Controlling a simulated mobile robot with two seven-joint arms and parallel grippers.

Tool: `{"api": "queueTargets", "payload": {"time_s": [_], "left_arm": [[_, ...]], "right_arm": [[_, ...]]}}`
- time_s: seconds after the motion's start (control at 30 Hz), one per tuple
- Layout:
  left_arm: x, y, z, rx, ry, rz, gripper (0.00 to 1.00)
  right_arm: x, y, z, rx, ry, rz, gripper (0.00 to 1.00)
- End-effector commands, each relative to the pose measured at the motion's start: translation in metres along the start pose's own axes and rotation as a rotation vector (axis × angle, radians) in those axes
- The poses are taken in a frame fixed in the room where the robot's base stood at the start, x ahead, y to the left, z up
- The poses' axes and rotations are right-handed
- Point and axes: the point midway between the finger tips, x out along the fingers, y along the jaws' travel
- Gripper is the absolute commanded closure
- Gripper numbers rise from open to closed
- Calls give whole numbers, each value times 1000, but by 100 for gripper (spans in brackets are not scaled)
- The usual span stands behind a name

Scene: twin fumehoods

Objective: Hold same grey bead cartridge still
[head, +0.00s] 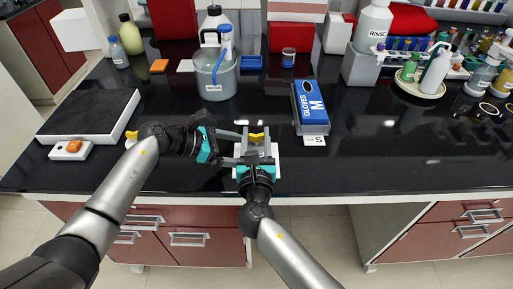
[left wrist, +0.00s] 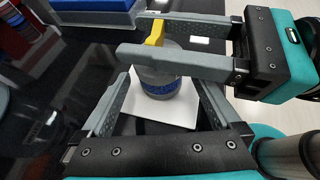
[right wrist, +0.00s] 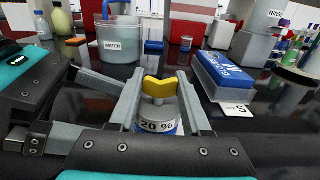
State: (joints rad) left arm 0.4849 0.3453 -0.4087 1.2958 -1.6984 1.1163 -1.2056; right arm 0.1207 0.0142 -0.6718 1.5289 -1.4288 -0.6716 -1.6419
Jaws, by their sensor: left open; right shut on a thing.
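The grey bead cartridge (head: 257,137) has a yellow winged top and stands upright near the counter's front edge.
A blue gloves box (head: 309,102) with an "S" card lies right of the cartridge. A water container (head: 215,80) stands behind. A black-topped white plate (head: 88,113) lies at the left.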

Motion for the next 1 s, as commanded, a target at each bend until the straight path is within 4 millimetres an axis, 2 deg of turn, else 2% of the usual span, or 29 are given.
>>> {"api": "queueTargets", "payload": {"time_s": [0.1, 0.23, 0.6, 1.0], "left_arm": [[14, 0, 0, -2, -1, -1, 2], [22, 0, 0, 0, 0, 0, 2], [26, 0, 0, 0, -1, 1, 2], [25, 0, 0, -1, -1, 1, 46]], "right_arm": [[0, -1, -1, -1, 2, -1, 70], [0, -1, -1, -1, 2, -1, 70], [0, -1, -1, -1, 2, -1, 70], [0, -1, -1, -1, 2, -1, 70]]}}
